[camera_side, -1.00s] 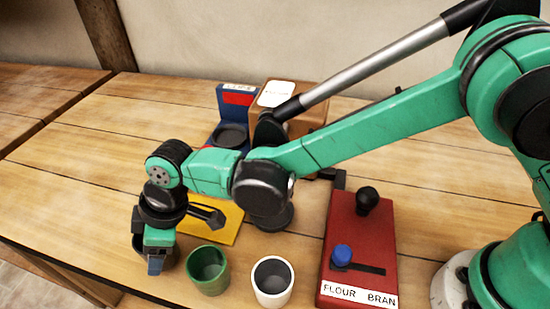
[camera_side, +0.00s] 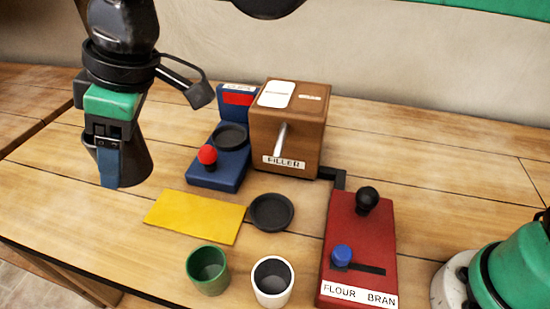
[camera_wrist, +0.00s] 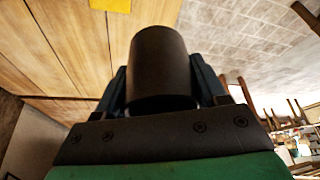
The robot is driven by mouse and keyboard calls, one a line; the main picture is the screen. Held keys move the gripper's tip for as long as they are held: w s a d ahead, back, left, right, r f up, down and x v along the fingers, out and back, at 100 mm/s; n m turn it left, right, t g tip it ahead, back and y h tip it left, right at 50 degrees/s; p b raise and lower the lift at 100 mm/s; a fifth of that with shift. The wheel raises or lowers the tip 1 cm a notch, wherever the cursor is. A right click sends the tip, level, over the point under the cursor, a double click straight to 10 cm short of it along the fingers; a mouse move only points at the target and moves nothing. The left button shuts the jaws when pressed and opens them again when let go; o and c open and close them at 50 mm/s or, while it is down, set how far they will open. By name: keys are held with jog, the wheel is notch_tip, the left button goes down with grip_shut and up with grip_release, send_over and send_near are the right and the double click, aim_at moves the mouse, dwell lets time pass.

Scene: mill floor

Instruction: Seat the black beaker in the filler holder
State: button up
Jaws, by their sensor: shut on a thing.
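The black beaker (camera_side: 134,164) is held in my gripper (camera_side: 110,166), which is shut on it, well above the left part of the table. In the wrist view the beaker (camera_wrist: 160,62) sits between the two jaws (camera_wrist: 162,88). The beaker looks roughly upright; part of it is hidden by the jaws in the side view. The filler (camera_side: 290,128) is a brown box with a metal spout or lever. A round dark holder (camera_side: 271,212) lies on the table in front of it, empty. My gripper is to the left of and above the holder.
A blue device (camera_side: 216,177) with a red knob and a dark round plate stands left of the filler. A yellow mat (camera_side: 196,215) is bare. Green (camera_side: 208,270) and white (camera_side: 272,281) beakers stand in front. A red FLOUR/BRAN lever box (camera_side: 358,250) is at right.

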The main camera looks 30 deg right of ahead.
jog(key=d+f+m, duration=0.1)
jog(key=d+f, duration=0.3)
jog(key=d, duration=0.1)
jog(key=s+d+f+m+t, duration=0.1)
jog(key=d+f, duration=0.3)
jog(key=d, duration=0.2)
jog(key=s+d+f+m, duration=0.1)
jog(key=d+f+m, duration=0.1)
jog(key=d+f, duration=0.2)
jog(key=shift+d+h, duration=0.4)
jog(key=shift+d, duration=0.45)
jog(key=shift+f, duration=2.45)
jog(key=shift+f, duration=0.5)
jog(key=o, duration=1.1)
